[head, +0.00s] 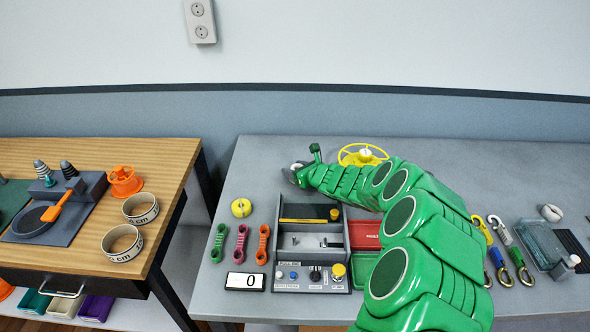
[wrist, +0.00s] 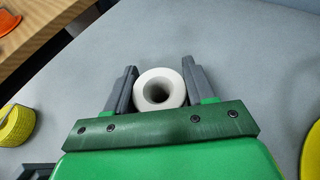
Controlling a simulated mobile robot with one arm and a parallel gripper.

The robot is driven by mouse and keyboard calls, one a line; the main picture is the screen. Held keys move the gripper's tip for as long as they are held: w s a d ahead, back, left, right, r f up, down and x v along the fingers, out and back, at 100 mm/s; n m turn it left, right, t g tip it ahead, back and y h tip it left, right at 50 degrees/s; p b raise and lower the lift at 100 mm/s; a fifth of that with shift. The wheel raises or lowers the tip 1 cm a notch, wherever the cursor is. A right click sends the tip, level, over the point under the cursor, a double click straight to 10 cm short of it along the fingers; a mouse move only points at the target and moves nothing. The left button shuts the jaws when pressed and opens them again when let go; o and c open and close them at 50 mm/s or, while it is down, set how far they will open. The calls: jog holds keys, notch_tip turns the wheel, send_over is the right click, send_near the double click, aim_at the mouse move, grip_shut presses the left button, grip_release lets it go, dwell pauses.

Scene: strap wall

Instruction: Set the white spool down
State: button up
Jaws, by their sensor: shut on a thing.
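My gripper (wrist: 160,92) is shut on the white spool (wrist: 151,77), which sits between the two grey fingers with its round hole facing the wrist camera. In the head view the gripper (head: 295,173) is over the back left part of the grey table (head: 262,155), and a small part of the white spool (head: 296,166) shows at its tip. I cannot tell whether the spool touches the table top.
A yellow roll (head: 241,208) stands to the left front of the gripper. A yellow handwheel (head: 363,154) is to its right. A grey test device (head: 311,245) stands in front. The table's back left area is clear. A wooden bench (head: 100,160) stands farther left.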

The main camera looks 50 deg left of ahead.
jog(key=shift+f, duration=0.1)
jog(key=o, duration=1)
jog(key=shift+r, duration=0.2)
jog(key=shift+v, duration=6)
jog(key=shift+r, duration=0.1)
